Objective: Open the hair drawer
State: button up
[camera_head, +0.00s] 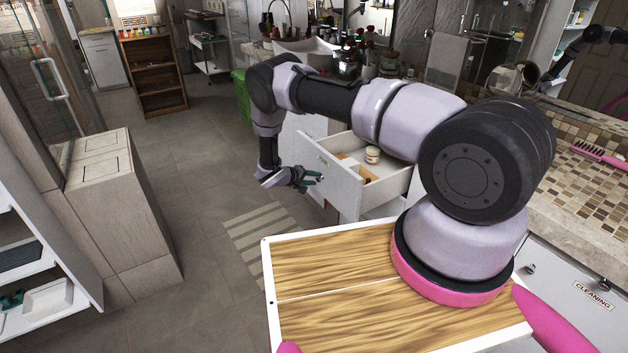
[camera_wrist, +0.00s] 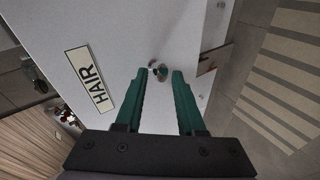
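The hair drawer (camera_head: 338,183) is pulled well out of its white cabinet, with a jar and other small things inside. In the wrist view its white front (camera_wrist: 120,30) bears a HAIR label (camera_wrist: 89,79) and a small round metal knob (camera_wrist: 159,72). My gripper (camera_head: 314,178) is in front of the drawer face.
A striped mat (camera_head: 262,235) lies on the floor below the drawer. A tiled counter (camera_head: 575,190) with a pink brush (camera_head: 600,153) is at the right, above a door labelled CLEANING (camera_head: 593,296). The grey floor (camera_head: 200,150) left of the drawer is clear.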

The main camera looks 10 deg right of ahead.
jog(key=shift+o, duration=0.2)
jog(key=v, duration=1)
jog(key=shift+s+a+r, duration=0.15)
jog(key=shift+a+r, duration=0.05)
jog(key=shift+a, duration=0.1)
jog(key=s+d+r+m+g+y, duration=0.2)
jog(key=d+r, duration=0.1)
jog(key=r, duration=0.9)
jog(key=s+d+r+m+g+y, duration=0.1)
jog(key=s+d+r+m, duration=0.15)
jog(key=r, duration=1.05)
jog(key=s+d+r+m+g+y, duration=0.2)
jog(key=s+d+r, duration=0.15)
jog(key=r, duration=0.85)
jog(key=s+d+r+t+y, duration=0.2)
jog(key=s+d+r+y, duration=0.2)
jog(key=s+r, duration=0.85)
jog(key=s+a+r+m+t+y, duration=0.1)
jog(key=s+r+t+y, duration=0.2)
jog(key=s+r, duration=0.4)
jog(key=s+t, duration=0.1)
jog(key=s, duration=0.6)
jog(key=shift+s, duration=0.2)
